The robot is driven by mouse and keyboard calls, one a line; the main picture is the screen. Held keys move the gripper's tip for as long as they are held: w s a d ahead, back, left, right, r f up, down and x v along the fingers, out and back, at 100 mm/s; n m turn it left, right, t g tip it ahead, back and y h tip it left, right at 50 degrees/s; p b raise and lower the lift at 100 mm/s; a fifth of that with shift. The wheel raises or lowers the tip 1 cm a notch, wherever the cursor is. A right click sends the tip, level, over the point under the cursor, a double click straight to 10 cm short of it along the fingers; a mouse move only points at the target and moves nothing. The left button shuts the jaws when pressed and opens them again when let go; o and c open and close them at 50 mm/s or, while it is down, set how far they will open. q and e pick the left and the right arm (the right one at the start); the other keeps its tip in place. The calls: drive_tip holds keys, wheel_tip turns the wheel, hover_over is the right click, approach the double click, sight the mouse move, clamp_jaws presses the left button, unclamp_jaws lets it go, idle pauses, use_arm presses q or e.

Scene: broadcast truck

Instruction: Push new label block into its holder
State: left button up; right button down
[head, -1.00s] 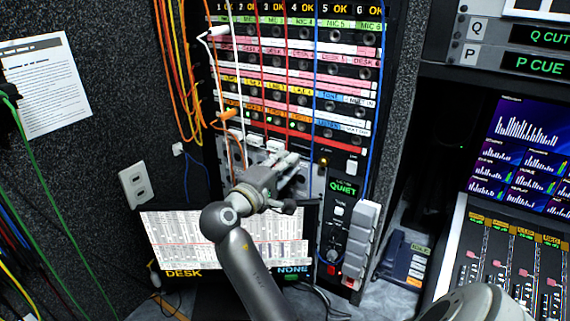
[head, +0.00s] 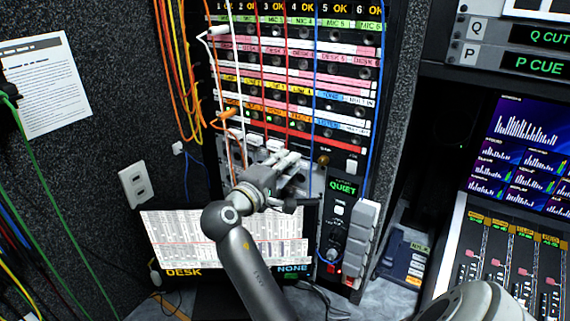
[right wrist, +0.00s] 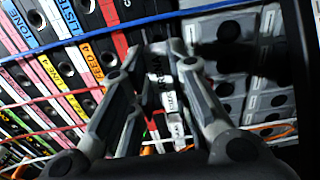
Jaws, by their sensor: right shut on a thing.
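My right gripper (head: 285,160) reaches up to the lower part of the rack's patch panel (head: 290,90), close to its bottom red strip (head: 318,144). In the right wrist view the two fingers (right wrist: 155,58) are shut on a small pale block with dark lettering, the label block (right wrist: 160,72). The block lies between the fingertips and faces the panel's label rows. In the head view the fingers mostly hide it. I cannot tell which slot is its holder or whether the block touches it. My left gripper is not in view.
White, red and blue cables (head: 313,90) hang across the panel near my gripper. Orange cables (head: 178,75) hang to the left. A screen (head: 225,235) stands below my arm. Grey blocks (head: 362,240) are stacked at the rack's lower right. A mixing desk (head: 510,265) is at right.

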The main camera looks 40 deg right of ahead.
drive_tip(key=shift+x, duration=1.75)
drive_tip(key=shift+d, duration=0.25)
drive_tip(key=c, duration=1.3)
unclamp_jaws()
drive_tip(key=shift+a, duration=0.25)
drive_tip(key=v, duration=0.7)
drive_tip(key=shift+f, duration=0.1)
